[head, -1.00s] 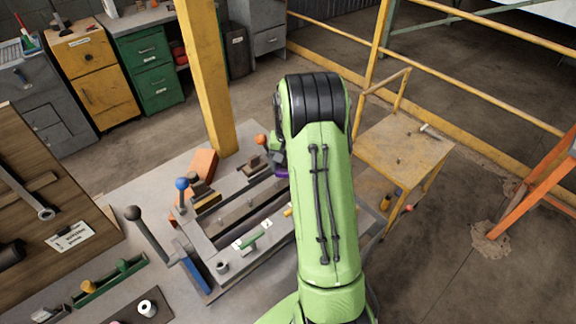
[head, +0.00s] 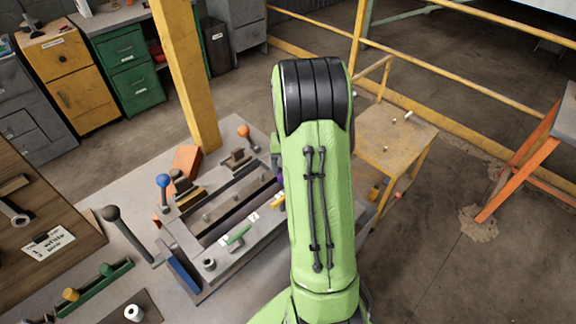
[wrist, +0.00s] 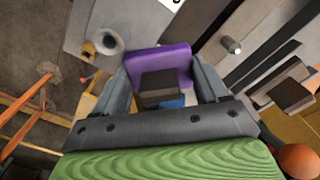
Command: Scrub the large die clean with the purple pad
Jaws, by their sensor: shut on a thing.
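The purple pad (wrist: 160,60) is in the wrist view, between the two fingers of my gripper (wrist: 160,82). My gripper is shut on it. A dark block (wrist: 160,88) with blue beneath shows just in front of the pad. In the head view my green arm hides the gripper and nearly all of the pad. A large grey metal frame with long slots (head: 190,242) lies on the bench left of my arm; it may be the large die, but I cannot tell for sure. Whether the pad touches the metal below is unclear.
Lever knobs, blue (head: 163,181) and orange (head: 243,131), rise around the frame. A green-handled tool (head: 238,235) lies on it. A yellow post (head: 190,80) stands behind. A small yellow table (head: 395,135) stands right of my arm, with open floor beyond.

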